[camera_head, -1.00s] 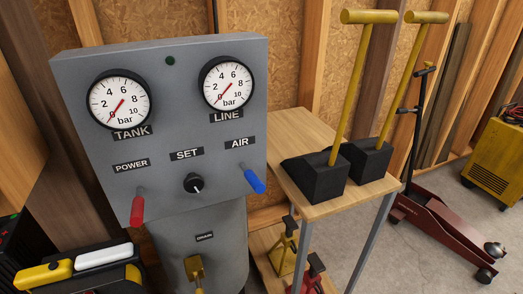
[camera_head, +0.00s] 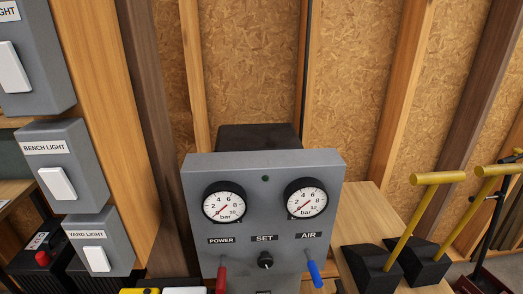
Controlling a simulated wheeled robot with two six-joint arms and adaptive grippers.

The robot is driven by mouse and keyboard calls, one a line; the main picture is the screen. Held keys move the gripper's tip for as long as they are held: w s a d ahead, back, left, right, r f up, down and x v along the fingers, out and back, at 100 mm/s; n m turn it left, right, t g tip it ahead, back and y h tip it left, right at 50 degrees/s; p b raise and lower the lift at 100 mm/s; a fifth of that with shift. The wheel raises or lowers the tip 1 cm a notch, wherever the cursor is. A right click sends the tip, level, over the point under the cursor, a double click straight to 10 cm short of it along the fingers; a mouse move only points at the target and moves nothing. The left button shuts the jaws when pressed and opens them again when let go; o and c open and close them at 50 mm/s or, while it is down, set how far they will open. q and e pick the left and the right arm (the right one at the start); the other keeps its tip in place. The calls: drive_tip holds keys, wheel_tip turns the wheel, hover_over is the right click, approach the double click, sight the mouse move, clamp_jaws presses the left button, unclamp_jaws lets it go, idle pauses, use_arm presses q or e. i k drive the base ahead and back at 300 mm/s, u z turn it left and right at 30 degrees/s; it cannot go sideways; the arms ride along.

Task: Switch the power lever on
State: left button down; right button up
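The red power lever (camera_head: 221,277) hangs down from the front of the grey control panel (camera_head: 263,212), under the label POWER (camera_head: 221,240). The blue air lever (camera_head: 314,272) also hangs down, under the label AIR. A black set knob (camera_head: 265,260) sits between them. The tank gauge (camera_head: 224,205) and line gauge (camera_head: 305,200) have red needles pointing to the lower left, near zero. The small round lamp (camera_head: 265,178) at the top is dark green and looks unlit. Neither of my grippers is in view.
Light switch boxes (camera_head: 66,181) are on the left, one labelled BENCH LIGHT and one YARD LIGHT (camera_head: 99,242). A wooden table (camera_head: 366,197) on the right bears black blocks (camera_head: 370,270) with yellow T-handles (camera_head: 412,215). A stud wall stands behind the panel.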

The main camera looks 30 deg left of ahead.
sight(221, 273)
drive_tip(key=u, duration=2.1)
drive_tip(key=k, duration=0.7)
drive_tip(key=z, duration=0.75)
drive_tip(key=i, duration=0.4)
drive_tip(key=u, duration=0.05)
